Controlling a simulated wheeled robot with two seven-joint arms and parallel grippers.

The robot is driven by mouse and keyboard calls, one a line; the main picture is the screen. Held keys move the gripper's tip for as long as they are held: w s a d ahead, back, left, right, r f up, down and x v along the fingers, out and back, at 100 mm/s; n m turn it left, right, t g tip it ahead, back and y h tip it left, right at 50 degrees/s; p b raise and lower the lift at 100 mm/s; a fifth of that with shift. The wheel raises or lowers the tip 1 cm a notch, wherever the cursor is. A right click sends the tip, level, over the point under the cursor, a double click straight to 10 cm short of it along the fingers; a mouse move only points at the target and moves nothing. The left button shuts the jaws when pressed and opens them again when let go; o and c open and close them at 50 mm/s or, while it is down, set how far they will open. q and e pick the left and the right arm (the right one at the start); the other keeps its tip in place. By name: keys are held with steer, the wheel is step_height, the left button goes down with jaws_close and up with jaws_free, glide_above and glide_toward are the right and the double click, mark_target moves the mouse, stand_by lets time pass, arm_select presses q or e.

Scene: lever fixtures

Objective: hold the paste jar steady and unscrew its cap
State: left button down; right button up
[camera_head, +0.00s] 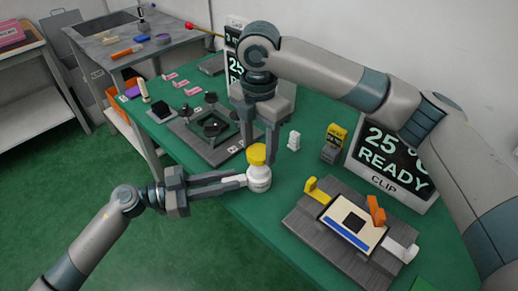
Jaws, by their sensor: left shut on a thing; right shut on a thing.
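The paste jar (259,180) is white and stands upright near the front edge of the green table, with a yellow cap (257,154) on top. My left gripper (243,181) comes in from the left, low and level, and is shut on the jar's body. My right gripper (260,145) points down from above and is shut on the yellow cap. Its fingers hide part of the cap's far side. The cap sits on the jar; whether it is loose on the thread cannot be told.
A grey fixture (300,228) with yellow, orange and white levers lies right of the jar. A dark lever fixture (190,140) is behind left. A small white piece (294,140), a yellow-topped block (333,143) and a display sign (392,160) stand behind.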

arm_select(q)
steer(key=c, duration=1.5)
jaws_free()
steer(key=shift+a, duration=0.15)
steer(key=v, duration=1.1)
steer(key=shift+s+a, duration=0.15)
steer(key=shift+a, duration=0.25)
steer(key=shift+a, duration=0.1)
arm_select(e)
steer(key=shift+a, duration=0.15)
